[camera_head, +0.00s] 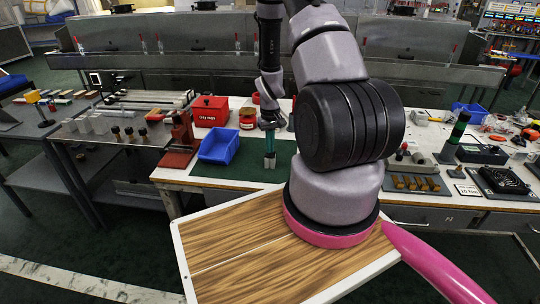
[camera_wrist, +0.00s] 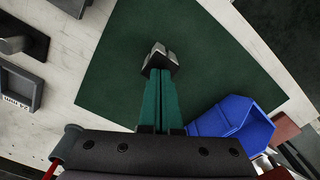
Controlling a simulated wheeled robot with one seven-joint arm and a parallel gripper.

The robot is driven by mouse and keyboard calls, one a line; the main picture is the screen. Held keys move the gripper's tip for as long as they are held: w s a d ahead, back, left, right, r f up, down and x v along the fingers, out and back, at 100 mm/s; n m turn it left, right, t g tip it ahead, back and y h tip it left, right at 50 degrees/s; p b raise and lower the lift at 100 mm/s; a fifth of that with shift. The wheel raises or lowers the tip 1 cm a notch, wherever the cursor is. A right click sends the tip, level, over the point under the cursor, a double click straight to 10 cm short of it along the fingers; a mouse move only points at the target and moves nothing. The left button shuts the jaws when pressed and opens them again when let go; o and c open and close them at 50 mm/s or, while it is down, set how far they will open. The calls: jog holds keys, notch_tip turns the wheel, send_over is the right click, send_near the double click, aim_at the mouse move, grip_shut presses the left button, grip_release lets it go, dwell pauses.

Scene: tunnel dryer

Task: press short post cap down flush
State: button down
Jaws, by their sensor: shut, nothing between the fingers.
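My gripper (camera_head: 270,161) points down over the dark green mat (camera_head: 228,177) on the white workbench. In the wrist view its two teal fingers (camera_wrist: 160,66) lie together, shut. Grey block-like shapes show at their ends; I cannot tell whether these are only the fingertips or include a post and cap beneath. No short post or cap can be made out clearly on the mat. The gap between fingertips and mat is hard to judge.
A blue bin (camera_head: 220,145) stands close left of my gripper; it also shows in the wrist view (camera_wrist: 236,122). A red box (camera_head: 210,111) is behind it. Much of the mat is bare.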

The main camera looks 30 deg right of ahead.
jog(key=shift+f, duration=0.7)
dwell(1.8)
jog(key=shift+r, duration=3)
jog(key=shift+w+r, duration=0.1)
jog(key=shift+r, duration=0.15)
jog(key=s+a+r+m+t, duration=0.1)
jog(key=a+r+t, duration=0.15)
jog(key=r, duration=0.95)
jog(key=s+a+r+m+t, duration=0.1)
jog(key=a+r, duration=0.3)
jog(key=r, duration=0.8)
jog(key=s+a+r+t+y, duration=0.1)
jog(key=s+a+r+t, duration=0.1)
jog(key=s+r, duration=0.7)
jog(key=s+a+r+m+t+y, duration=0.1)
jog(key=s+a+r, duration=0.4)
jog(key=s+r, duration=0.4)
jog(key=shift+t, duration=0.35)
